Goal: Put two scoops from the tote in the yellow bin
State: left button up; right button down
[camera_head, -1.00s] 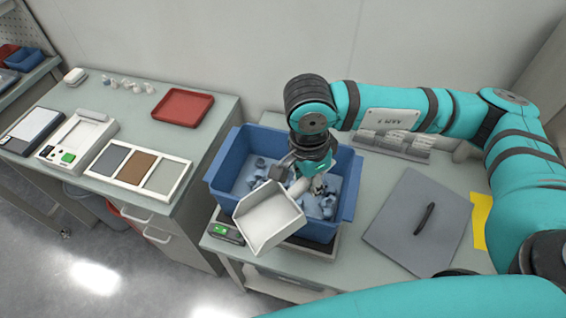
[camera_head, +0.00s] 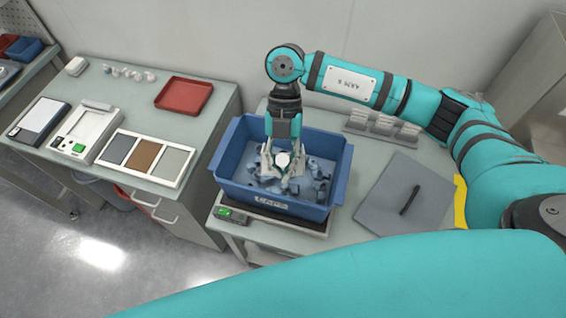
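The blue tote (camera_head: 228,160) stands on the right-hand table with grey-blue caps (camera_head: 322,170) loose in it. My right gripper (camera_head: 283,146) points down into the tote and is shut on the handle of the white scoop (camera_head: 267,163). The scoop is low among the caps, its pan mostly hidden by the gripper and handle; I cannot tell how much it holds. A yellow patch (camera_head: 460,203) shows at the right, mostly behind my arm; I cannot tell whether it is the yellow bin. My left gripper is out of view.
The tote sits on a scale with a green display (camera_head: 226,212). A grey lid (camera_head: 385,205) with a dark handle lies right of it, and grey blocks (camera_head: 382,125) stand behind. The left table holds a red tray (camera_head: 184,95) and a three-part tray (camera_head: 147,153).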

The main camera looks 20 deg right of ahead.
jog(key=w+f+g, duration=0.1)
jog(key=f, duration=0.1)
jog(key=w+f+g, duration=0.1)
jog(key=f, duration=0.1)
jog(key=w+d+f+g+y, duration=0.1)
jog(key=w+f, duration=0.1)
jog(key=shift+f, duration=0.4)
notch_tip(320, 180, down, 12)
jog(key=w+t+h+b, duration=0.1)
jog(key=t+h+b, duration=0.2)
jog(key=t+b, duration=0.55)
jog(key=shift+s+a+r+t+h+p, duration=0.15)
jog(key=shift+s+r+t+p, duration=0.45)
jog(key=shift+r+p, duration=1)
jog(key=shift+s+a+r+t+h+p, duration=0.1)
jog(key=shift+s+r+t+p, duration=0.55)
jog(key=shift+r, duration=1.75)
jog(key=shift+s+a+r+t+h+p, duration=0.15)
jog(key=shift+s+r+t+p, duration=0.35)
jog(key=shift+r+p, duration=1.15)
jog(key=shift+d+r+b, duration=0.1)
jog(key=shift+r+b, duration=0.2)
jog(key=shift+b, duration=0.05)
